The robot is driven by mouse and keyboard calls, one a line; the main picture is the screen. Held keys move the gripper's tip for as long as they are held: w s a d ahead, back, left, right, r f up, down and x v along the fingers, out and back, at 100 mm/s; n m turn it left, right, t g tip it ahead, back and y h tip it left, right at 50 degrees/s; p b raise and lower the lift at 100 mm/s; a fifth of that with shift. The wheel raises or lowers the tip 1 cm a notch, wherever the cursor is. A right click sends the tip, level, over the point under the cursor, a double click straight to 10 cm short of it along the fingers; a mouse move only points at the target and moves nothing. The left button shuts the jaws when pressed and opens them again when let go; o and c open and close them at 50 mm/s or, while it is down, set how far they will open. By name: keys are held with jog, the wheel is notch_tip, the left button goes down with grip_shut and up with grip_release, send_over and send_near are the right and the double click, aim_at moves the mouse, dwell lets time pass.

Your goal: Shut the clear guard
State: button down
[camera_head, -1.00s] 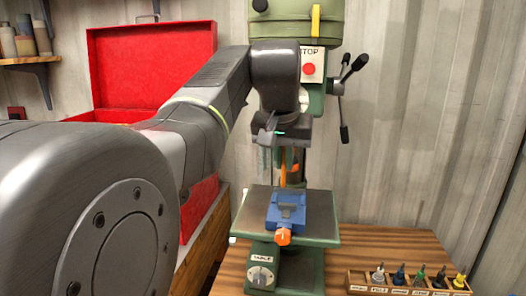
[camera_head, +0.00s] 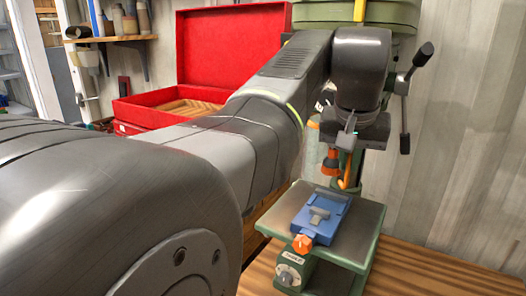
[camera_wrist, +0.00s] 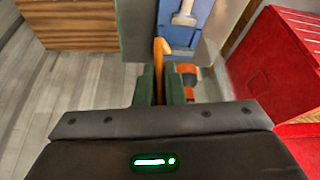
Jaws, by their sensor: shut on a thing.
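My gripper (camera_wrist: 160,88) is shut on the orange handle (camera_wrist: 161,55), which rises between its two green fingers in the wrist view. In the head view, the gripper hangs in front of the green drill press (camera_head: 318,12), and the orange handle (camera_head: 345,178) shows below it. The clear guard (camera_head: 312,158) is see-through and only faintly visible beside the orange drill part (camera_head: 331,163). Its edges and exact angle are hard to tell. My arm hides much of the drill's middle.
A blue vise (camera_head: 325,226) with an orange knob (camera_head: 302,244) sits on the drill table (camera_head: 366,219). The wooden bench (camera_head: 430,272) is bare at front right. An open red box (camera_head: 235,48) stands at back left. A lever handle (camera_head: 416,66) sticks out at right.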

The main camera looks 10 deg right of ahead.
jog(key=shift+r, duration=0.1)
jog(key=c, duration=1.5)
grip_release()
jog(key=v, duration=1.3)
jog(key=shift+r, duration=0.35)
jog(key=shift+f, duration=0.15)
jog(key=x, duration=1.3)
jog(key=shift+f, duration=0.35)
jog(key=shift+a, duration=0.15)
